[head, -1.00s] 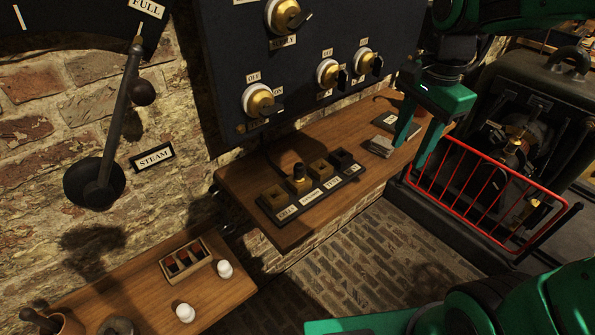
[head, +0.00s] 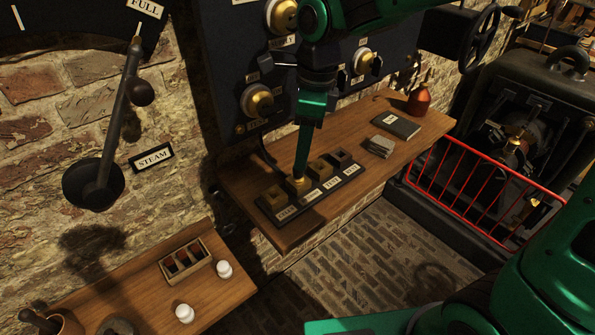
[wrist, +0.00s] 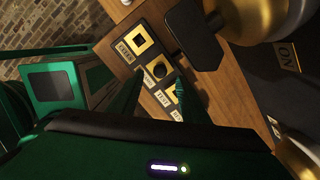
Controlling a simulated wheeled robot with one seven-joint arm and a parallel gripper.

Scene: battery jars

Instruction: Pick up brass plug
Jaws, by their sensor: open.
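The brass plug (head: 298,185) stands upright in the second position from the left on a black labelled board (head: 302,211). Its brass lower part shows in the head view; its top is hidden by my gripper. In the wrist view the plug's round black knob (wrist: 160,70) shows from above. My gripper (head: 301,174) points down right over the plug. In the wrist view my open gripper (wrist: 160,79) has one finger on each side of the knob. I cannot tell whether either finger touches it.
The board lies on a wooden shelf (head: 240,190) below a dark panel with brass switches (head: 257,100), close to my arm. To the right are a grey block (head: 380,146), a dark book (head: 396,124) and a red bottle (head: 419,99). A red guard rail (head: 470,200) stands at right.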

